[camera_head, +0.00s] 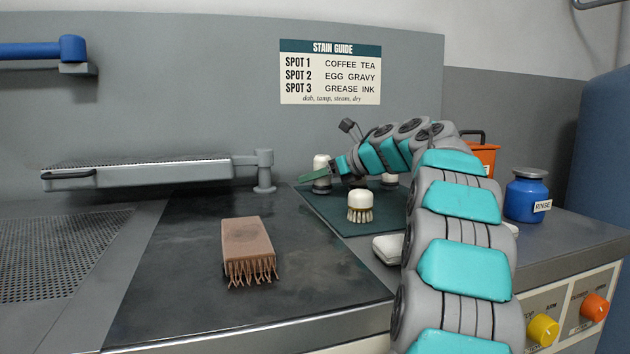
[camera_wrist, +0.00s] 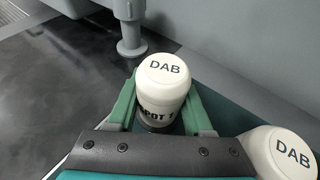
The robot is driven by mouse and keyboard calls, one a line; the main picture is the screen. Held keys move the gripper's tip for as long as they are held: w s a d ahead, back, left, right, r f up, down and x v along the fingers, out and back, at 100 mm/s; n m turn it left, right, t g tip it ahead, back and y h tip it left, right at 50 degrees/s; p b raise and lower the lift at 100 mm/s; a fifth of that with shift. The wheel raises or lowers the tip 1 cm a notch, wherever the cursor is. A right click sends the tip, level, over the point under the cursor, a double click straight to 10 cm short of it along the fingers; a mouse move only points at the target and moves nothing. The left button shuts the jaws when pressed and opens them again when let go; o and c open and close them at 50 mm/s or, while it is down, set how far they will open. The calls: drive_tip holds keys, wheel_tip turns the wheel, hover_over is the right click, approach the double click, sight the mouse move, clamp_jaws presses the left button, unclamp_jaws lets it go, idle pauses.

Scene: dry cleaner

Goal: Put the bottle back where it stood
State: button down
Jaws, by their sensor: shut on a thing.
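My gripper (camera_head: 322,174) is shut on a white-capped bottle (camera_head: 321,162) at the back left of the dark green mat (camera_head: 335,215). In the wrist view the bottle (camera_wrist: 162,82) stands between the green fingers (camera_wrist: 162,104), its cap reading DAB and its label reading SPOT 1. It looks upright, with a dark base. I cannot tell whether the base touches the mat. A second bottle with a DAB cap (camera_wrist: 287,154) is close by at the lower right of the wrist view. In the head view my arm partly hides the bottles on the right.
A small round brush (camera_head: 360,208) stands on the mat in front of my gripper. A brown brush (camera_head: 249,246) lies on the dark worktop. A white block (camera_head: 388,248), an orange container (camera_head: 484,155) and a blue RINSE jar (camera_head: 526,196) are to the right. A post (camera_head: 265,172) stands behind, left.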

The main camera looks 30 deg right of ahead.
drive_tip(key=shift+f, duration=0.3)
drive_tip(key=shift+c, duration=1.5)
unclamp_jaws()
drive_tip(key=shift+r, duration=0.15)
drive_tip(key=shift+r, duration=0.2)
drive_tip(key=shift+s+d, duration=0.15)
drive_tip(key=shift+s, duration=0.15)
drive_tip(key=b+v, duration=0.1)
drive_tip(key=v, duration=1)
drive_tip(key=shift+s, duration=0.2)
drive_tip(key=shift+s, duration=0.1)
